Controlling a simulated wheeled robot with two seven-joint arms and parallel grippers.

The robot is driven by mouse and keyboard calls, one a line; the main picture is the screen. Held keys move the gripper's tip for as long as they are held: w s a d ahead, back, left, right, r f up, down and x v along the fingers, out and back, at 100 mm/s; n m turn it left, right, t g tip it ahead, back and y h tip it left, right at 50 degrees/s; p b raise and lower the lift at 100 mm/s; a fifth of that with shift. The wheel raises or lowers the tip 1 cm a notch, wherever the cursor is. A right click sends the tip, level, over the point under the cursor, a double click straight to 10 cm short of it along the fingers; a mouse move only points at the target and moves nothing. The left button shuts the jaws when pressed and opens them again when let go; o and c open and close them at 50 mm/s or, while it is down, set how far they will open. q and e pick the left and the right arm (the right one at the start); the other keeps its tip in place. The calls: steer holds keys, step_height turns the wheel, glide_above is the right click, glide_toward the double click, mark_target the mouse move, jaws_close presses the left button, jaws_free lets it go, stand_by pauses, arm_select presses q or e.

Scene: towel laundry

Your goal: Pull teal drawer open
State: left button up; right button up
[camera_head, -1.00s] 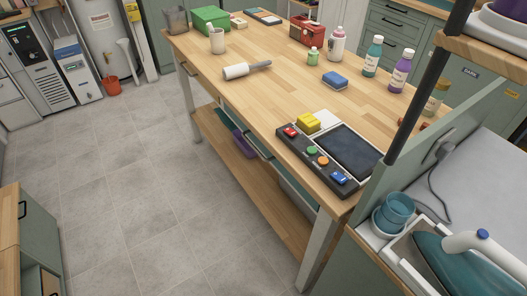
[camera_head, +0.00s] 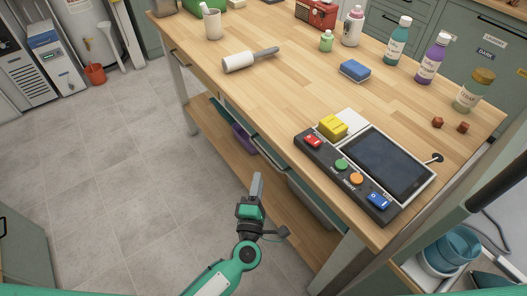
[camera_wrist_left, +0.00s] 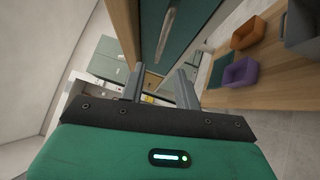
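The teal drawer front (camera_wrist_left: 190,28) shows at the top of the left wrist view, with a pale bar handle (camera_wrist_left: 166,33) on it. In the head view, the drawer fronts under the table edge are seen steeply from above, and a dark handle (camera_head: 268,153) shows there. My left gripper (camera_head: 257,178) is in front of the table's long side, below the tabletop. In the left wrist view its two fingers (camera_wrist_left: 160,84) are apart with nothing seen between them. The handle lies just beyond the fingertips, and I see no grip on it. My right gripper is not in view.
The wooden table (camera_head: 290,85) holds a control panel (camera_head: 350,178), a lint roller (camera_head: 250,59), a blue sponge (camera_head: 355,70) and several bottles. A purple bin (camera_wrist_left: 234,72) sits on the lower shelf (camera_wrist_left: 270,95). The floor (camera_head: 130,190) left of the table is clear.

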mark_target(263, 153)
arm_select(q)
steer(key=w, duration=0.3)
steer(key=w+d+r, duration=0.1)
steer(key=w, duration=0.3)
steer(key=w+p, duration=0.1)
steer(key=w, duration=0.2)
steer(key=shift+w+d+r, duration=0.15)
steer(key=shift+d, duration=0.15)
jaws_close()
